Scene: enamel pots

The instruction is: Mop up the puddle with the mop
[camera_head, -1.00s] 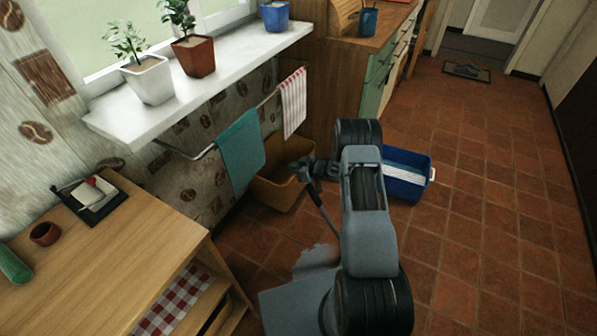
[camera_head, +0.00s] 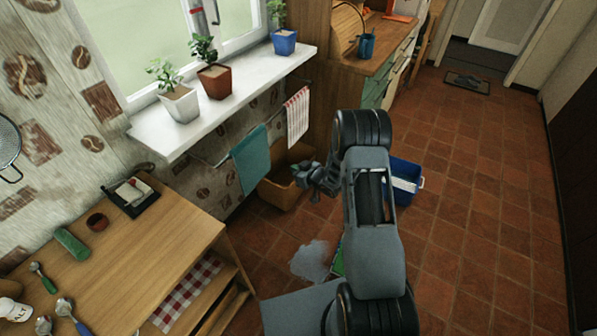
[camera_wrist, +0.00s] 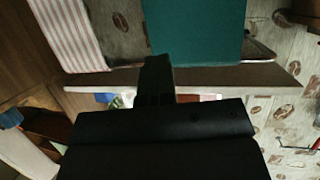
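The puddle (camera_head: 308,262) is a pale, irregular wet patch on the red tile floor, left of my arm in the head view. A narrow green piece (camera_head: 338,262) lies at its right edge, mostly hidden by my arm; it may be part of the mop. No mop handle is clearly visible. My gripper (camera_head: 308,177) is raised in front of the brown bin, above and beyond the puddle. It also shows dark in the wrist view (camera_wrist: 155,80), with no mop seen there. Its finger opening is not clear.
A blue bucket (camera_head: 405,194) with a white top part stands right of my arm. The brown bin (camera_head: 278,192) stands under the teal towel (camera_head: 251,160) on a wall rail. A wooden table (camera_head: 150,245) is at left. The floor at right is clear.

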